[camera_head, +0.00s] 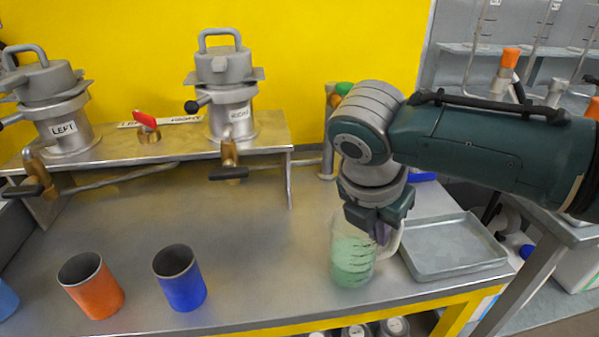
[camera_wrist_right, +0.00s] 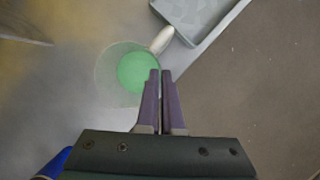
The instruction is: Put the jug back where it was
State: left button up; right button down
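The jug (camera_head: 351,262) is clear with a handle and holds green liquid. It stands upright on the metal bench, left of the grey tray. In the right wrist view the jug (camera_wrist_right: 112,84) shows from above, its pale handle (camera_wrist_right: 162,40) pointing up and right. My right gripper (camera_head: 382,234) is at the jug's rim on the handle side. In the right wrist view its purple fingers (camera_wrist_right: 161,74) are almost together, with only a thin gap and nothing seen between them. The handle appears beyond the fingertips. Contact with the jug cannot be told. My left gripper is out of view.
A shallow grey tray (camera_head: 488,263) lies right of the jug near the bench edge. An orange cup (camera_head: 96,295) and a blue cup (camera_head: 184,286) stand at the front left. Two metal drums, labelled LEFT (camera_head: 68,142) and RIGHT (camera_head: 222,122), stand on a raised shelf behind.

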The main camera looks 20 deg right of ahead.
jog(key=c, duration=1.5)
grip_release()
jog(key=shift+f, duration=0.1)
jog(key=shift+c, duration=0.2)
jog(key=o, duration=0.5)
